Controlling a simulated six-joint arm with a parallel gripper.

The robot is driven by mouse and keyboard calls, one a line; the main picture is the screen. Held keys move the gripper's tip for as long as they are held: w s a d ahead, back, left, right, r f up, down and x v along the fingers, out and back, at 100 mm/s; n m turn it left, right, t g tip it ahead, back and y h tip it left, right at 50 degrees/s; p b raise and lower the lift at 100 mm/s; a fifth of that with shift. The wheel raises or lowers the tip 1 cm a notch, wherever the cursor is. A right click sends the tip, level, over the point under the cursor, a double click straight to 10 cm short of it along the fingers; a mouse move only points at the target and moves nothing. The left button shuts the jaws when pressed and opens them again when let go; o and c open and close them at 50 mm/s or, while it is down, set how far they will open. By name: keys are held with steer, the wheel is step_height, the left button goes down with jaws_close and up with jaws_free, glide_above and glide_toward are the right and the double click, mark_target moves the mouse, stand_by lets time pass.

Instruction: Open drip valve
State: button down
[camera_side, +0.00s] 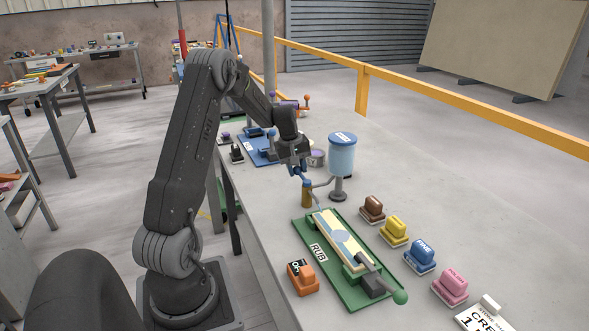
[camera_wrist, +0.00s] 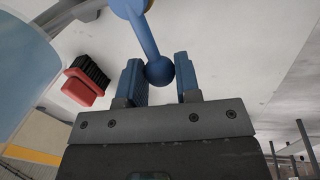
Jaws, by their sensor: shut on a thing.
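The drip valve's blue lever (camera_wrist: 146,38) ends in a ball knob (camera_wrist: 159,71), seen at the top centre of the wrist view. My gripper (camera_wrist: 160,66) has its two blue fingers on either side of the knob and is shut on it. In the side view my gripper (camera_side: 300,168) is at the valve, just left of the light-blue water tank (camera_side: 342,158) on its stand. The valve (camera_side: 306,182) is small there and partly hidden by my fingers. A thin spout runs down from it towards the green rubbing board (camera_side: 302,228).
Brown (camera_side: 372,208), yellow (camera_side: 394,230), blue (camera_side: 421,256) and pink (camera_side: 452,284) blocks line the board's right.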

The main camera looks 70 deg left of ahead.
steer(key=c, duration=0.8)
jaws_free()
steer(key=shift+r, duration=0.1)
steer(key=s+r, duration=0.1)
steer(key=r, duration=0.8)
steer(key=s+r, duration=0.1)
steer(key=r, duration=0.3)
steer(key=shift+s+a+r, duration=0.2)
steer(key=shift+s, duration=0.1)
